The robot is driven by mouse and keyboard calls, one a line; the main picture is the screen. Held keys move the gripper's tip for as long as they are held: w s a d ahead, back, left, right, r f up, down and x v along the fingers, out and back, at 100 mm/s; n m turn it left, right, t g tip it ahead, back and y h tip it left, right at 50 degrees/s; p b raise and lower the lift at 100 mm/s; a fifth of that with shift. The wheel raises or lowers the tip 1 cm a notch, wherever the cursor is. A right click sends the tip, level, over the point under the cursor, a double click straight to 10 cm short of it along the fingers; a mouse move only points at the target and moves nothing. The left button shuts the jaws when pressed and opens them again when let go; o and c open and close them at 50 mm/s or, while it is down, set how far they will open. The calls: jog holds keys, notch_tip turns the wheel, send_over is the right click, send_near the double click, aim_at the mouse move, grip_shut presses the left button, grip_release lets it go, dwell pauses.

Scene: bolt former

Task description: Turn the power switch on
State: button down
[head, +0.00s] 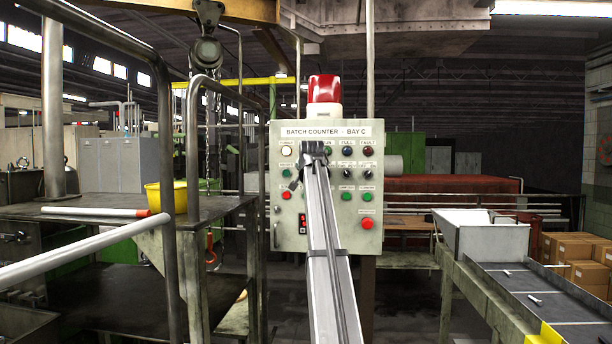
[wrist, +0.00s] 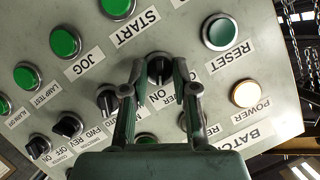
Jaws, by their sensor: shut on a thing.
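The grey control panel (head: 352,240) marked "BATCH COUNTER - BAY C" stands ahead in the head view. In the wrist view the power switch (wrist: 158,66) is a black rotary knob, with a partly covered label ending in "ER" and "ON" beside it. My gripper (wrist: 161,72) has its two fingers on either side of this knob and is shut on it. I cannot tell the knob's exact angle. The power lamp (wrist: 246,94) glows pale amber; it also shows in the head view (head: 287,151). In the head view my gripper (head: 313,152) hides the switch.
Close by in the wrist view are other black selector knobs (wrist: 108,97), the green START button (wrist: 117,7) and a RESET button (wrist: 220,32). A red beacon (head: 323,90) tops the panel. Railings (head: 170,110) stand left, a conveyor (head: 530,290) right.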

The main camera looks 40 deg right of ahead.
dwell(0.4)
jog(key=c, duration=0.9)
grip_release()
jog(key=v, duration=1.2)
jog(key=shift+r, duration=0.1)
